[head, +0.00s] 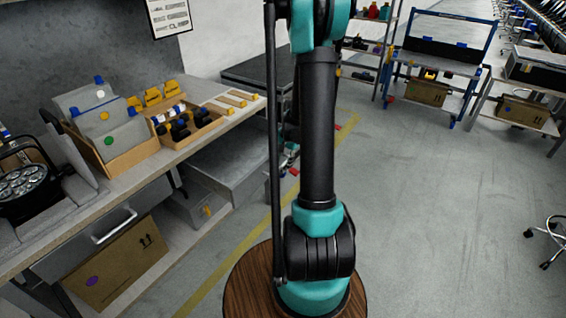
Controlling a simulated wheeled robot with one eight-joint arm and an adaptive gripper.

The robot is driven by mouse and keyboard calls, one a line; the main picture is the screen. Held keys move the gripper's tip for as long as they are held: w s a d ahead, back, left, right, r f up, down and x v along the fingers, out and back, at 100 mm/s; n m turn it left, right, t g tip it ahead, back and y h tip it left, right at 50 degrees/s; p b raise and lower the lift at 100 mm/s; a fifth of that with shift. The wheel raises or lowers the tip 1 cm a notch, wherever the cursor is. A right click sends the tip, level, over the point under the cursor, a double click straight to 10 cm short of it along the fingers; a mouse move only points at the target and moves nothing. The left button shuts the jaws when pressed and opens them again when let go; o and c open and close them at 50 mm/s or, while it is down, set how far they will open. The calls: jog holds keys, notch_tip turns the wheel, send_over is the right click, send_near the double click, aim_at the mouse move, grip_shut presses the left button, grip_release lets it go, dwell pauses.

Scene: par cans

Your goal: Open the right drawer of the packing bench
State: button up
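The packing bench (215,132) stands along the left side, with its long top running away from me. Under its near part is a grey drawer front (75,252) with a pale bar handle (114,227). The drawer front looks flush below the bench top, so it appears closed. My teal and black arm rises through the middle of the picture. My gripper is out of view above the frame, so its state is hidden.
Boxes of parts (190,125) and a par can (24,190) stand on the bench. A cardboard box (118,268) sits below the drawer and a grey case (225,165) beyond it. The floor to the right is clear up to a wheeled chair base (548,240) and blue-framed cart.

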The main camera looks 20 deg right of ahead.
jog(key=shift+r, duration=0.1)
notch_tip(320, 180, up, 12)
jog(key=s+d, duration=0.1)
jog(key=s, duration=0.1)
jog(key=shift+d+f, duration=0.15)
jog(key=shift+f, duration=0.05)
dwell(0.3)
dwell(0.3)
jog(key=s+a+f+n+t, duration=0.1)
jog(key=s+a+n, duration=0.4)
jog(key=s, duration=0.5)
jog(key=s+a+f+n+t+h, duration=0.1)
jog(key=s+a+n, duration=0.4)
jog(key=s, duration=0.5)
jog(key=shift+a+f+n, duration=0.4)
jog(key=shift+a+f, duration=0.15)
jog(key=shift+a, duration=0.5)
